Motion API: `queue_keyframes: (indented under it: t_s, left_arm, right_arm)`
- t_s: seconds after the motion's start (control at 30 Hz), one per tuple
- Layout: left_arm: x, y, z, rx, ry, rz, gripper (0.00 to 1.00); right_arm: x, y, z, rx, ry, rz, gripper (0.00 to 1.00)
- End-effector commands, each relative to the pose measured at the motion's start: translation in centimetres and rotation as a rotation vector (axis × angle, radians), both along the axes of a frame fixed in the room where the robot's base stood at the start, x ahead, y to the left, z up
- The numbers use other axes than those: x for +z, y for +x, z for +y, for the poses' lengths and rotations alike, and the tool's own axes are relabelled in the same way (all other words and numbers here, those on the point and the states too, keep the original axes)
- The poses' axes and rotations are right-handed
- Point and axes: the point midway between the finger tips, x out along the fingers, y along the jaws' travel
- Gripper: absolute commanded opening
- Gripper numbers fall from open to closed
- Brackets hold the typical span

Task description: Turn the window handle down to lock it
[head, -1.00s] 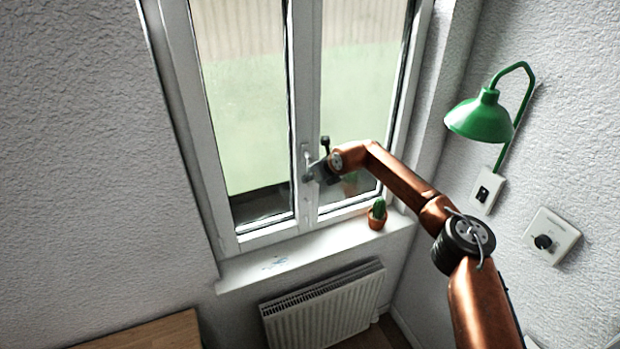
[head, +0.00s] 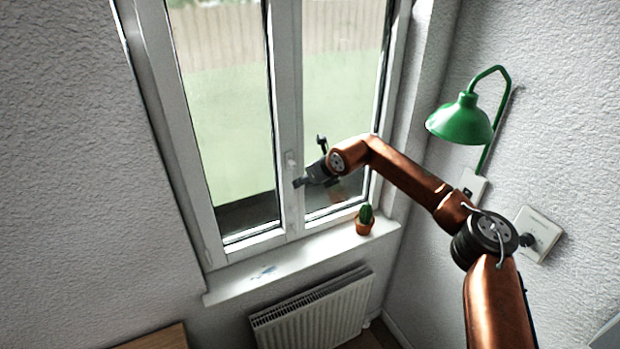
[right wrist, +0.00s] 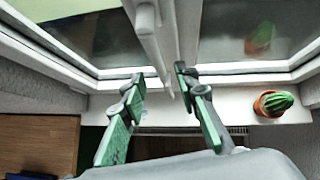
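The white window handle (head: 291,160) sits on the middle upright of the window frame. In the head view its lower part is hard to make out by my right gripper (head: 300,183), which is just below the handle's base. In the right wrist view the handle (right wrist: 153,45) is a pale lever pointing down toward the sill. The right gripper's two green-sided fingers (right wrist: 160,76) are spread apart, with the lever's lower end showing between them in the picture. I cannot tell whether they touch it. My left gripper is in neither view.
A potted cactus (head: 365,220) stands on the white sill (head: 325,252), right of the gripper. A radiator (head: 313,310) is below. A green lamp (head: 462,120) and a dial plate (head: 537,234) are on the right wall. The sill's left part has no upright objects.

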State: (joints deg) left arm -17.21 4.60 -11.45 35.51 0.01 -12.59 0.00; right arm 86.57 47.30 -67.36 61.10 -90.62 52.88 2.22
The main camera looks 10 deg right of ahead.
Motion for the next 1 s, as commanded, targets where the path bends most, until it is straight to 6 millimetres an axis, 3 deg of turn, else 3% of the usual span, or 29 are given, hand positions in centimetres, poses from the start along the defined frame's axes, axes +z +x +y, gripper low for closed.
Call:
queue_keyframes:
  t_s: [0.1, 0.3, 0.73, 0.87, 1.0]
  left_arm:
    - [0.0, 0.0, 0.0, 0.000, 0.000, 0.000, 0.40]
    - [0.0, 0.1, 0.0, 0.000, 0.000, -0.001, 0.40]
    - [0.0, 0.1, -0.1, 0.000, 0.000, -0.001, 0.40]
    - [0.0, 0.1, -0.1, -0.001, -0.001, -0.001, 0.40]
    - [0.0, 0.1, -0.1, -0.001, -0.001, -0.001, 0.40]
  right_arm:
    - [1.6, -1.4, -0.8, 0.001, -0.001, -0.003, 0.29]
    - [3.0, -2.7, -1.5, 0.000, -0.001, -0.001, 0.29]
    - [2.9, -3.0, -1.2, 0.007, 0.008, 0.003, 0.29]
    - [0.9, -4.2, 2.2, 0.059, 0.092, 0.018, 0.29]
    - [-2.2, -7.9, 9.8, 0.156, 0.345, 0.056, 0.29]
